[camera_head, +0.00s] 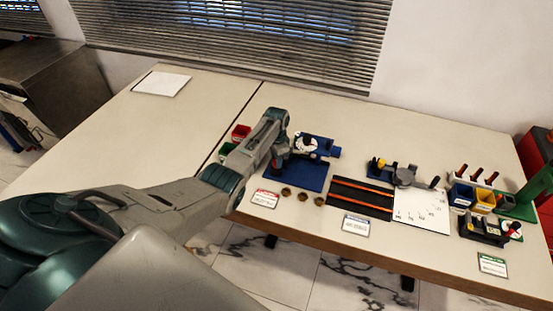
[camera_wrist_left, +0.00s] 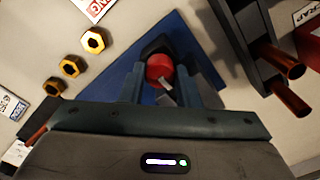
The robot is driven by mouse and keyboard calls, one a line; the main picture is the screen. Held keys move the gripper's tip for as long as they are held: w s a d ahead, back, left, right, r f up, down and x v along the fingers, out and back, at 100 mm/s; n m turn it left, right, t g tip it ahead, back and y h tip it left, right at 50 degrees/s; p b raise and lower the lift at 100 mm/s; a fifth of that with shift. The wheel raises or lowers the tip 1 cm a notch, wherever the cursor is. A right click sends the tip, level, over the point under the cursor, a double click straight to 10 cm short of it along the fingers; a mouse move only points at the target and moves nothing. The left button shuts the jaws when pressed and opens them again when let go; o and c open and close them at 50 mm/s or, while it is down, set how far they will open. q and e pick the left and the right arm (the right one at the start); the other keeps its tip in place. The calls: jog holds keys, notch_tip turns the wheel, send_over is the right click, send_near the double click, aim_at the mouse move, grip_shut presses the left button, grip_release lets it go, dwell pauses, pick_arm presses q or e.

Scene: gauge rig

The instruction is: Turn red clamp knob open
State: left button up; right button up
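The red clamp knob (camera_wrist_left: 160,68) shows in the left wrist view, on a dark mount over a blue plate (camera_wrist_left: 180,35). The blue plate also shows in the head view (camera_head: 312,180). My left gripper (camera_wrist_left: 160,80) has one finger on each side of the knob. A small light-coloured piece shows just below the knob. I cannot tell whether the fingers touch it. In the head view my left gripper (camera_head: 277,164) points down over the left part of the plate, and the arm hides much of the knob area. My right gripper is in neither view.
Three brass nuts (camera_head: 303,197) lie in front of the plate. A red bin (camera_head: 241,131) stands behind my left wrist. A dark block with copper-coloured cylinders (camera_wrist_left: 275,65) is close on the right in the wrist view. Further right are a black-and-orange rail (camera_head: 361,193) and a white board (camera_head: 421,213).

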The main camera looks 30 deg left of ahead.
pick_arm(q)
jog(key=shift+o, duration=0.6)
jog(key=shift+r, duration=0.1)
notch_tip(320, 180, up, 11)
jog(key=b, duration=0.2)
